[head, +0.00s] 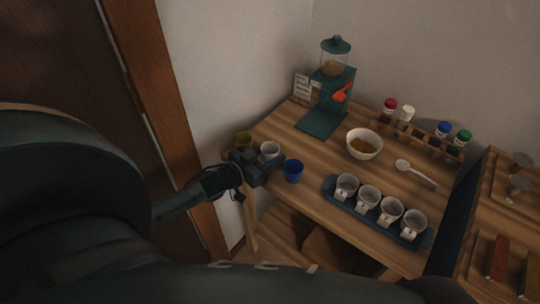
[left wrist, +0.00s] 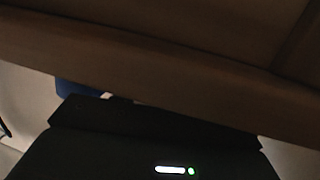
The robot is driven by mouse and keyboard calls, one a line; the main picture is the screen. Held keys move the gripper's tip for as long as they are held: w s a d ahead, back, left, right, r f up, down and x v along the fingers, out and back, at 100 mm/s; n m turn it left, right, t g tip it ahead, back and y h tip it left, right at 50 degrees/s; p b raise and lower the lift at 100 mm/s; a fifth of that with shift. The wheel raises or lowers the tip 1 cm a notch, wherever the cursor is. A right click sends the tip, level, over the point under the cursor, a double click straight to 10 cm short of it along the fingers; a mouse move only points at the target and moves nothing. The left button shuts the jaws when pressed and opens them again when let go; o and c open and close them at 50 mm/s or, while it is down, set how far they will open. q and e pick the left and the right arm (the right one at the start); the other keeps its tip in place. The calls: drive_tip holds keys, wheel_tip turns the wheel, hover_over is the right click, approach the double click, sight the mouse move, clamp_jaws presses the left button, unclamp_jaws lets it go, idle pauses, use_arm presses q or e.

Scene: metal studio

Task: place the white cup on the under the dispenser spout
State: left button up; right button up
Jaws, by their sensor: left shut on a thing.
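The white cup (head: 270,149) is at the left end of the wooden table in the head view, upright, between an olive cup and a blue cup. My left gripper (head: 262,164) reaches in from the left and is shut on the white cup; its fingers hide the cup's lower part. I cannot tell whether the cup touches the table. The teal dispenser (head: 335,88) stands at the back with a clear hopper, an orange-red lever and a flat base plate (head: 319,123). The place over its plate looks empty. The left wrist view shows mostly dark wood, with the cup hidden. My right gripper is not in view.
The blue cup (head: 293,172) is close to my left gripper, and the olive cup (head: 243,139) stands behind it. A bowl (head: 364,144), a spoon (head: 416,173), a rack of jars and a tray (head: 334,195) of several cups stand farther right. Clear wood lies before the dispenser.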

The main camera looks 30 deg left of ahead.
use_arm(q)
drive_tip(key=shift+f, duration=0.25)
drive_tip(key=o, duration=0.9)
drive_tip(key=shift+r, duration=0.1)
drive_tip(key=shift+o, duration=0.2)
